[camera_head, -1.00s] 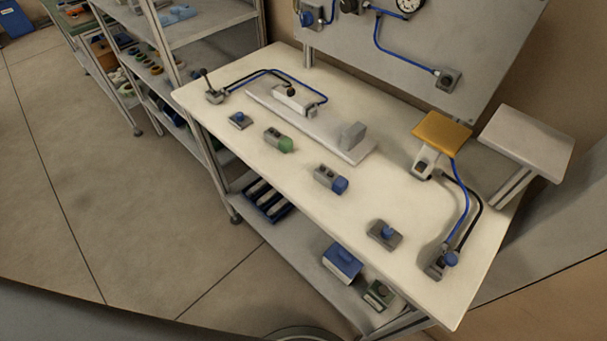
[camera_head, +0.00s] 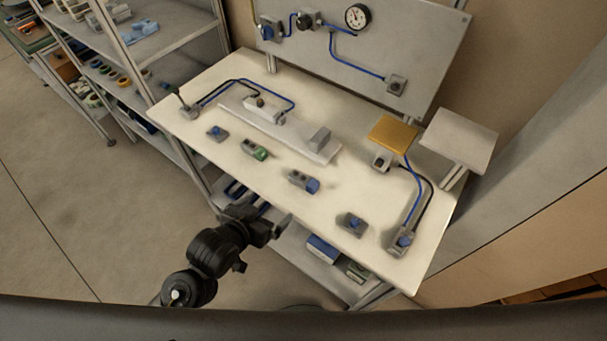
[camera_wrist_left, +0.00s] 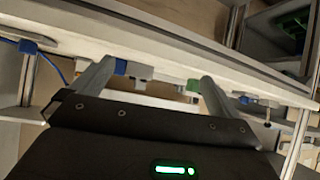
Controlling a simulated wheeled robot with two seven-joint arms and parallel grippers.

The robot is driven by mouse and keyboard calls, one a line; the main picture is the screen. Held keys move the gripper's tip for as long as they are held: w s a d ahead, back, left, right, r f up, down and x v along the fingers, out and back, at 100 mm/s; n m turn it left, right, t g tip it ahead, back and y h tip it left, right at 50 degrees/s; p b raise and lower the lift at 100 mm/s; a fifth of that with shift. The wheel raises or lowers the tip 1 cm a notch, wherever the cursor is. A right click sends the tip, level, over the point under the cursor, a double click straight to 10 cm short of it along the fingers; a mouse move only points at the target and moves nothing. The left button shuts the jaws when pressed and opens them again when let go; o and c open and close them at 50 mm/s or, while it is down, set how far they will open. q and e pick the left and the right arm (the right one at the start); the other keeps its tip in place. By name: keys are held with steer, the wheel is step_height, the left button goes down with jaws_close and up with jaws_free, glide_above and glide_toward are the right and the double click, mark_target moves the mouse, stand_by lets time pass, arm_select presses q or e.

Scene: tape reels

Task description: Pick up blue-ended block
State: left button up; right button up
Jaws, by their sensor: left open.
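The blue-ended block (camera_head: 304,181) is a grey block with a blue right end. It lies on the cream table near its front edge, in the middle. In the left wrist view its blue end (camera_wrist_left: 120,67) shows just beyond one finger. My left gripper (camera_head: 282,224) is in front of the table's front edge, below and left of the block and apart from it. In the left wrist view the two fingers of my left gripper (camera_wrist_left: 150,75) are spread apart with nothing between them gripped. My right gripper is not in view.
A green-ended block (camera_head: 254,150) lies to the left on the table (camera_head: 225,176). Grey pieces with blue knobs stand at left (camera_head: 216,133) and right (camera_head: 352,223). A grey rail (camera_head: 285,138) lies behind. A shelf with boxes is under the table.

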mark_target(304, 179)
arm_select(q)
steer(key=shift+m+t+h, duration=0.7)
steer(key=shift+h, duration=0.2)
steer(key=d, duration=0.1)
steer(key=w+d+r, duration=0.1)
steer(key=w+d, duration=0.1)
steer(key=d, duration=0.1)
steer(key=shift+w+r, duration=0.25)
steer(key=shift+r, duration=0.15)
steer(key=shift+w+d+r+h, duration=0.2)
steer(key=shift+d+h, duration=0.2)
steer(key=p+x, duration=0.1)
steer(key=x, duration=0.4)
steer(key=shift+w+d, duration=0.2)
steer(key=shift+w, duration=0.05)
steer(key=shift+w+d, duration=0.1)
steer(key=x, duration=0.1)
steer(key=p+x, duration=0.1)
steer(key=x, duration=0.1)
steer(key=p+x, duration=0.1)
steer(key=shift+w+d+r, duration=0.2)
steer(key=shift+w, duration=0.1)
steer(key=shift+w+d+f, duration=0.1)
steer(key=shift+w+f, duration=0.05)
steer(key=shift+w, duration=0.05)
steer(key=shift+s, duration=0.1)
